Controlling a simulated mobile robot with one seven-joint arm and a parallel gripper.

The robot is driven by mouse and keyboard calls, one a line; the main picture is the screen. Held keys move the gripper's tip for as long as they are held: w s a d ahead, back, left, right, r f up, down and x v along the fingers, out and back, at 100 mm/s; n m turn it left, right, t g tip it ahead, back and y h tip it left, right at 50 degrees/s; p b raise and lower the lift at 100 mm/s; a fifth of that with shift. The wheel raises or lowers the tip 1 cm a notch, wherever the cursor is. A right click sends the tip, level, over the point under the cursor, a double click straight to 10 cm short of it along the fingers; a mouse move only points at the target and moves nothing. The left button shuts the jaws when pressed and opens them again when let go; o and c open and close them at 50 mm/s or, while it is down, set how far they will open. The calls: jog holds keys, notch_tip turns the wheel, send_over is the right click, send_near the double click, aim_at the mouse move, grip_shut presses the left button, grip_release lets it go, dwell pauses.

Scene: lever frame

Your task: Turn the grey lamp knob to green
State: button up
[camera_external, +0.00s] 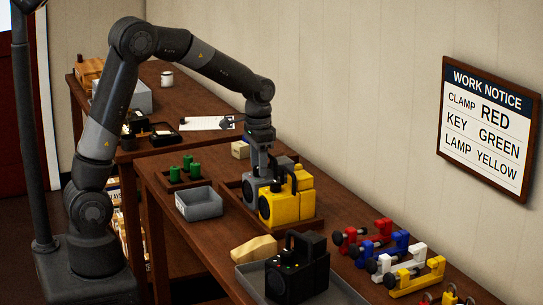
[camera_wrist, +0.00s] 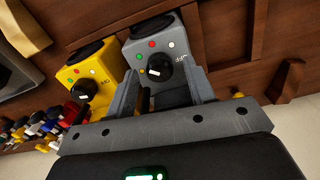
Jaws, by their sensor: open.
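The grey lamp (camera_external: 250,187) stands in a wooden tray beside a yellow lamp (camera_external: 280,207), which partly hides it. In the wrist view the grey lamp (camera_wrist: 184,45) has a black knob (camera_wrist: 159,66) with a white pointer mark. Red, green and white dots sit around the knob. The pointer's exact setting is hard to tell. My gripper (camera_wrist: 166,85) is open, with one finger to each side of the grey lamp's lower part near the knob. Contact cannot be told. In the external view my gripper (camera_external: 263,168) is down at the grey lamp.
The yellow lamp (camera_wrist: 97,62) is close on the left in the wrist view. A black lamp-like unit (camera_external: 297,270) stands on a grey tray in front. Several coloured clamps (camera_external: 385,250) line the right. A wall notice (camera_external: 488,130) reads clamp red, key green, lamp yellow.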

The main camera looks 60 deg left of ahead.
jog(key=shift+m, duration=0.5)
notch_tip(320, 180, up, 11)
jog(key=s+d+n+t, duration=0.1)
jog(key=s+d+t, duration=0.1)
jog(key=s, duration=1.1)
jog(key=s+d+r+n+t, duration=0.1)
jog(key=s+d+t, duration=0.2)
jog(key=s, duration=1)
jog(key=shift+d+t, duration=0.3)
jog(key=shift+d, duration=0.35)
jog(key=shift+w+r, duration=0.15)
jog(key=w+a+r+m+g, duration=0.1)
jog(key=w+a+r+g, duration=0.1)
jog(key=w, duration=0.9)
jog(key=shift+w+a+r+g, duration=0.2)
jog(key=shift+w+r+g, duration=0.15)
jog(key=shift+r, duration=0.1)
